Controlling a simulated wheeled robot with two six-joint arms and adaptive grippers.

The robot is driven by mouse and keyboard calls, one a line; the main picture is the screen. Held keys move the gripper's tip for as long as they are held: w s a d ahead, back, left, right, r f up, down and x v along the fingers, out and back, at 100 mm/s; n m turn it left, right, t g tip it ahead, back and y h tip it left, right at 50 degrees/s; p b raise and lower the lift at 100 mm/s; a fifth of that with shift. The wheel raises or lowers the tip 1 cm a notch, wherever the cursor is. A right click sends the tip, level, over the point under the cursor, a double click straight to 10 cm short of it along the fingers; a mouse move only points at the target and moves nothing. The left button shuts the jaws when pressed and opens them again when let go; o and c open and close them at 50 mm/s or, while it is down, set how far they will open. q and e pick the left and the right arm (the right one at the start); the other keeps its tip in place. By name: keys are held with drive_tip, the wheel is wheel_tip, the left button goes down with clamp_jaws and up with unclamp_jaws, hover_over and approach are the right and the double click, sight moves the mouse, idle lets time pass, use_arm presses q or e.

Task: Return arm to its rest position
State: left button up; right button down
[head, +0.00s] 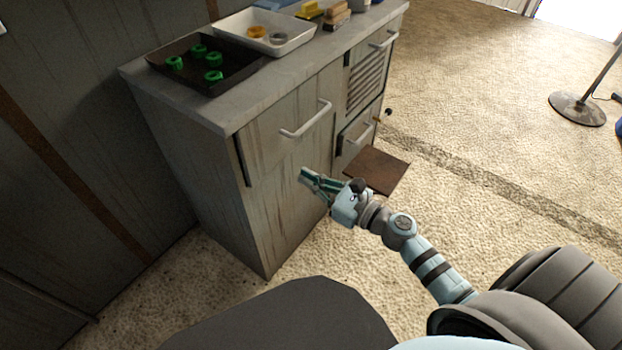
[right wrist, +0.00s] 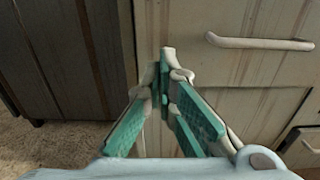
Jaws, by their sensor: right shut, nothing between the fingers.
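My right gripper (head: 306,174) is in front of the cabinet's front face, below the upper drawer handle (head: 305,120). Its teal fingers are together with nothing between them. The right wrist view shows the shut fingertips (right wrist: 168,60) close to the cabinet front, near its left front edge; whether they touch it I cannot tell. The right arm reaches forward from the lower right of the head view. My left gripper does not show.
The cabinet (head: 190,150) carries a dark tray (head: 215,85) with several green rings and a white tray (head: 290,45). A brown panel (head: 376,170) juts out low beside the arm. A stand base (head: 577,108) is far right.

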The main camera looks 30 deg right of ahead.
drive_tip(key=s+d+f+m+g+h, duration=0.15)
drive_tip(key=d+f+m+h, duration=0.8)
drive_tip(key=m, duration=1.05)
drive_tip(key=s+d+f+m+g, duration=0.2)
drive_tip(key=s+f+m+g, duration=0.2)
drive_tip(key=s+f+m, duration=0.65)
drive_tip(key=s+d+f+m+g, duration=0.2)
drive_tip(key=s+f+m+g, duration=0.35)
drive_tip(key=f, duration=0.95)
drive_tip(key=s+a+f+m+g, duration=0.1)
drive_tip(key=s+a+f+m, duration=0.15)
drive_tip(key=s, duration=0.45)
drive_tip(key=s+a+f+m+g, duration=0.1)
drive_tip(key=s+a+f, duration=0.15)
drive_tip(key=s, duration=0.45)
drive_tip(key=s+a+f+m+g, duration=0.1)
drive_tip(key=s+a+f+g, duration=0.15)
drive_tip(key=s, duration=0.45)
wheel_tip(320, 180, up, 12)
drive_tip(key=s+a+p, duration=0.1)
drive_tip(key=s+p, duration=0.2)
drive_tip(key=p, duration=0.9)
drive_tip(key=shift+a+f+y+p, duration=0.25)
drive_tip(key=shift+a+y+p, duration=0.15)
drive_tip(key=shift+y, duration=0.05)
